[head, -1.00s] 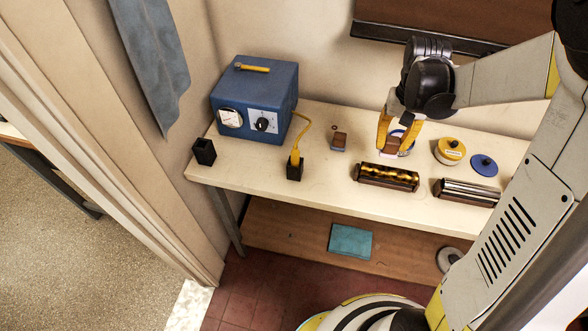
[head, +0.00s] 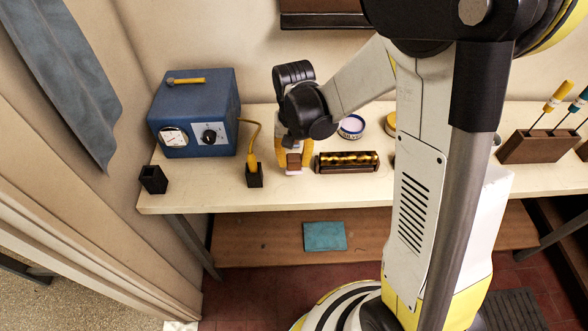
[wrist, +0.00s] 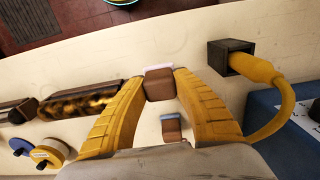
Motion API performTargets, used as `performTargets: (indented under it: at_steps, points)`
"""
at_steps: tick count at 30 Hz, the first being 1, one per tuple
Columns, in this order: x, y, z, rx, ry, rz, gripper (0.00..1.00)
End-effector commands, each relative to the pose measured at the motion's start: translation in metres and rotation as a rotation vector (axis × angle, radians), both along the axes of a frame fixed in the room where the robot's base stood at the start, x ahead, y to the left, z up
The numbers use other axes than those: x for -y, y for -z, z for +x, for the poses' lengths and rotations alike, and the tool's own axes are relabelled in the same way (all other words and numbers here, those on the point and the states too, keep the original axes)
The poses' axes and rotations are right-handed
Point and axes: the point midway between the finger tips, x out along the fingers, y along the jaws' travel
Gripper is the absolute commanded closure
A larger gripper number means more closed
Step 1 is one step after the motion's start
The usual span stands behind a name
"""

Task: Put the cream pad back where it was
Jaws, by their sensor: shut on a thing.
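The cream pad (wrist: 158,68) is a pale strip on a small brown block. My gripper (head: 293,160) is shut on this block; in the wrist view the block sits between the two yellow fingertips (wrist: 160,84). In the head view the pale face points down, close to the bench top, left of the gold-and-dark roll (head: 347,162). I cannot tell whether it touches the bench. A second brown block with a blue-grey strip (wrist: 172,128) stands on the bench behind the held one; my gripper mostly hides it in the head view.
The yellow plug (head: 253,163) stands in a black holder (head: 254,178) to the left, its cable running to the blue box (head: 195,115). An empty black holder (head: 153,180) is at the left end. A blue-and-white tin (head: 351,127) stands behind right. The front bench strip is clear.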

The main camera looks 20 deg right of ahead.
Motion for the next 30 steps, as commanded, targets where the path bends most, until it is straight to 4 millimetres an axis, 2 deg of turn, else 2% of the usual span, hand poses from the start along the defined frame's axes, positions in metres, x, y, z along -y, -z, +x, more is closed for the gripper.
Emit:
performTargets:
  at_steps: [6,18,19,20,30]
  points:
    - [0.000,0.034,0.000,0.000,0.000,0.001,1.00]
    - [0.001,0.040,0.000,0.000,-0.001,0.001,1.00]
    - [0.001,0.038,0.000,0.000,-0.001,0.001,0.57]
    - [0.001,0.038,0.000,0.000,-0.001,0.001,0.48]
    - [0.001,0.035,0.000,0.000,-0.001,0.001,0.48]
